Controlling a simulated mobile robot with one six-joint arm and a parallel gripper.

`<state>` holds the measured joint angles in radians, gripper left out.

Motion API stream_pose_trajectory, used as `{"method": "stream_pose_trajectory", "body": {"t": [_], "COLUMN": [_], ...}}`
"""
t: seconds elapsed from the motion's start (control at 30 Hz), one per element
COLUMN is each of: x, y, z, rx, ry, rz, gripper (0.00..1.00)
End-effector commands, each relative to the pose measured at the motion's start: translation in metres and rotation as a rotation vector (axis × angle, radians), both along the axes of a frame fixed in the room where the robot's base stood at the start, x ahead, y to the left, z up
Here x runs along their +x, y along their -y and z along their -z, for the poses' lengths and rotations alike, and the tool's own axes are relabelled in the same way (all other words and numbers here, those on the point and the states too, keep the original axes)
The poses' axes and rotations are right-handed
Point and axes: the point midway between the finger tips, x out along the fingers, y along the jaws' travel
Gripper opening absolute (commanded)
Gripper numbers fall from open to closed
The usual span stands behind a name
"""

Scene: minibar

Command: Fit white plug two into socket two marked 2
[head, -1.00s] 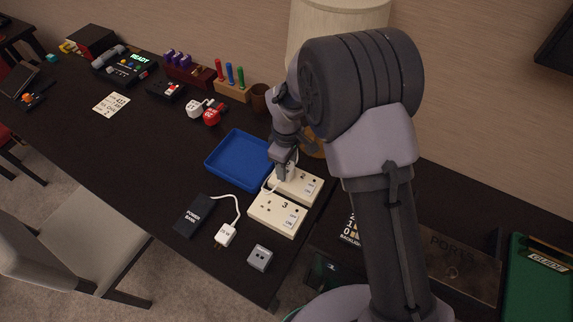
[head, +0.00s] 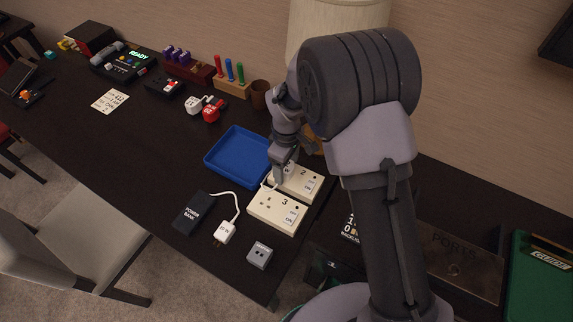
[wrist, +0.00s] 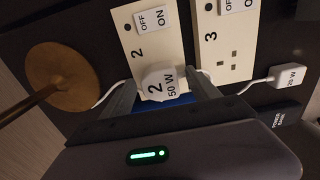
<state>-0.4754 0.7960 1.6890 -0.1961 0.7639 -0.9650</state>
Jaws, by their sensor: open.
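White plug two (wrist: 157,84), labelled "2 50 W", lies between the two fingers of my gripper (head: 281,174) in the wrist view. The fingers are open, one on each side of it; I cannot tell if they touch it. Socket two, a cream panel marked 2 (wrist: 136,42), lies behind the plug, with its switch and the number showing. The plug covers the panel's lower part and hides the holes, so I cannot tell how far the pins are in. In the head view socket two (head: 308,184) is right of my gripper, which largely hides the plug.
Socket three (wrist: 230,45) stands beside socket two, its holes empty. A white 20 W plug (head: 226,233) and a power bank (head: 193,213) lie in front. A blue tray (head: 237,155) is left of my gripper. A grey adapter (head: 259,256) sits near the table's edge.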

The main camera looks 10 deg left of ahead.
Motion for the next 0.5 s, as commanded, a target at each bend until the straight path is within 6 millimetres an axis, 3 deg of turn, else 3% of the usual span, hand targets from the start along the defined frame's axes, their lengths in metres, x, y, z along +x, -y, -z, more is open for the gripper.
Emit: {"method": "stream_pose_trajectory", "body": {"t": [0.17, 0.5], "x": [0.0, 0.001], "y": [0.0, 0.0], "z": [-0.011, -0.123], "rx": [0.001, 0.002], "ry": [0.001, 0.004], "rz": [0.0, -0.001], "gripper": [0.7, 0.7]}}
